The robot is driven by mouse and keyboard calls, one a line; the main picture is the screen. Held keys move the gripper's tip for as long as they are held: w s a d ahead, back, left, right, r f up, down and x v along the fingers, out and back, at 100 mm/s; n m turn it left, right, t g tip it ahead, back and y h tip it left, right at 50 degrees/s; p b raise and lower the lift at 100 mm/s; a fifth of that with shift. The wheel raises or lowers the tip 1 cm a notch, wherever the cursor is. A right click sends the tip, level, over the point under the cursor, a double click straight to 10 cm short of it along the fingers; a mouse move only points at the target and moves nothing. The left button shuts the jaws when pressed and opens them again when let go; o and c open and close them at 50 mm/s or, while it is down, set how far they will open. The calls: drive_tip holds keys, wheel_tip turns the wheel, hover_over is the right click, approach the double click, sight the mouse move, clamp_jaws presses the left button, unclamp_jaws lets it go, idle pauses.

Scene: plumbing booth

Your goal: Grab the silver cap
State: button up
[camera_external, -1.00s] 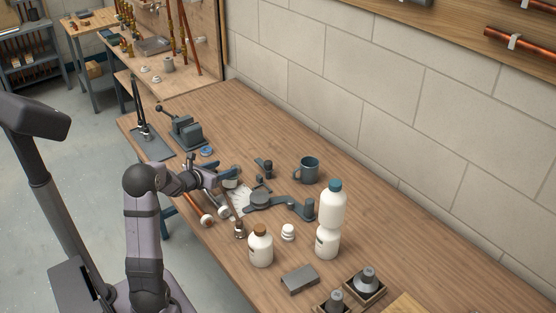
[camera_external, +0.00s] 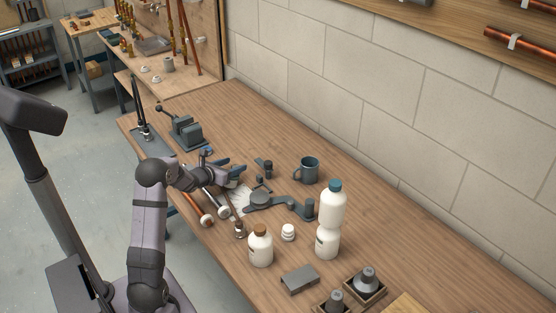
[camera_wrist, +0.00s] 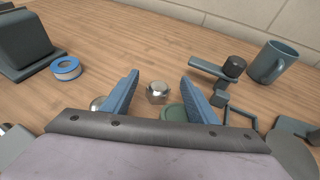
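The silver cap (camera_wrist: 157,91), a shiny piece with a hex-shaped base, sits on the wooden bench in the wrist view. It lies between the two blue fingers of my gripper (camera_wrist: 160,76), apart from both. My gripper is open and empty, and it also shows low over the bench in the external view (camera_external: 237,170). I cannot make out the cap in the external view, where my gripper is in the way. A second silver round piece (camera_wrist: 97,103) is partly hidden behind the left finger.
A green disc (camera_wrist: 174,112) lies just right of the cap, partly hidden by my gripper. A blue tape roll (camera_wrist: 66,68) and a dark vise (camera_external: 186,133) are to the left. A dark clamp-like tool (camera_wrist: 222,78) and a mug (camera_wrist: 273,62) stand to the right. White bottles (camera_external: 327,220) stand nearer.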

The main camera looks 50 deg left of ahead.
drive_tip(key=shift+s+d+f, duration=0.15)
drive_tip(key=shift+s+f, duration=0.1)
drive_tip(key=shift+f, duration=0.6)
drive_tip(key=c, duration=1.3)
drive_tip(key=shift+c, duration=0.2)
clamp_jaws()
drive_tip(key=shift+r, duration=0.45)
wheel_tip(320, 180, up, 10)
drive_tip(key=shift+w+a+f+p, duration=0.15)
drive_tip(key=shift+w+a+p, duration=0.1)
drive_tip(key=shift+p, duration=0.2)
